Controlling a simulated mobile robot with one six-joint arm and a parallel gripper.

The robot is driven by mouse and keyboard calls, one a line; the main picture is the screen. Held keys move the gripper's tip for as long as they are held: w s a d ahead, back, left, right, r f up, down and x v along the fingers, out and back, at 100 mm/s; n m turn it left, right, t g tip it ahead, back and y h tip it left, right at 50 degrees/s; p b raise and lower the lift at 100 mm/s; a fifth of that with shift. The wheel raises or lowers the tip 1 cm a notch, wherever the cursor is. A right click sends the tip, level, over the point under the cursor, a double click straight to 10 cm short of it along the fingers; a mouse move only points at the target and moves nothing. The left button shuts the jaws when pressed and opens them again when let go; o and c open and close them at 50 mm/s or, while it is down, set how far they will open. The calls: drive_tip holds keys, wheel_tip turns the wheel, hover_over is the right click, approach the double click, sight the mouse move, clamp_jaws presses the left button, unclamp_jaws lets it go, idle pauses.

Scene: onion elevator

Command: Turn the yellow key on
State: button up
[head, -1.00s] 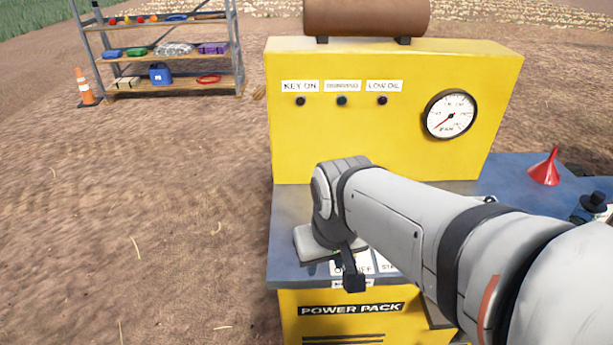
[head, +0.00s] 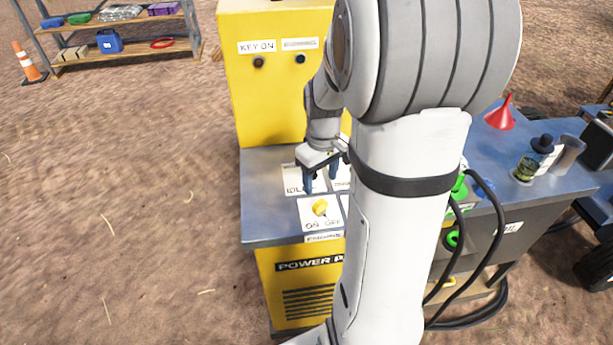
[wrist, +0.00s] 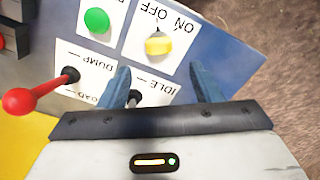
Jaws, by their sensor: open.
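The yellow key (head: 320,208) stands on a white plate marked ON and OFF, near the front edge of the blue-grey panel top (head: 268,190). It also shows in the wrist view (wrist: 159,44), beyond my fingertips. My gripper (head: 321,184) is open and empty, with blue fingers pointing down just behind the key, over the IDLE plate (head: 292,180). In the wrist view, my gripper's two fingers (wrist: 158,80) are spread, with the key a little past the gap between them. The key appears untouched. I cannot tell the exact height of the fingers above the panel.
In the wrist view, a green button (wrist: 97,20) is beside the key plate, and a red-knobbed lever (wrist: 20,101) and a dark IDLE lever (wrist: 134,97) are close to my fingers. The yellow cabinet (head: 270,105) rises behind. A red funnel (head: 501,115) stands at the right.

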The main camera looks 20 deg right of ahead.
sight(320, 201)
wheel_tip(320, 201, down, 8)
drive_tip(key=shift+r, duration=0.1)
idle(0.4)
drive_tip(key=c, duration=1)
drive_tip(key=shift+m, duration=0.4)
drive_tip(key=m+b, duration=0.1)
drive_tip(key=m, duration=0.4)
drive_tip(key=shift+m, duration=0.3)
drive_tip(key=m+b, duration=0.1)
drive_tip(key=m, duration=0.4)
drive_tip(key=shift+m, duration=0.4)
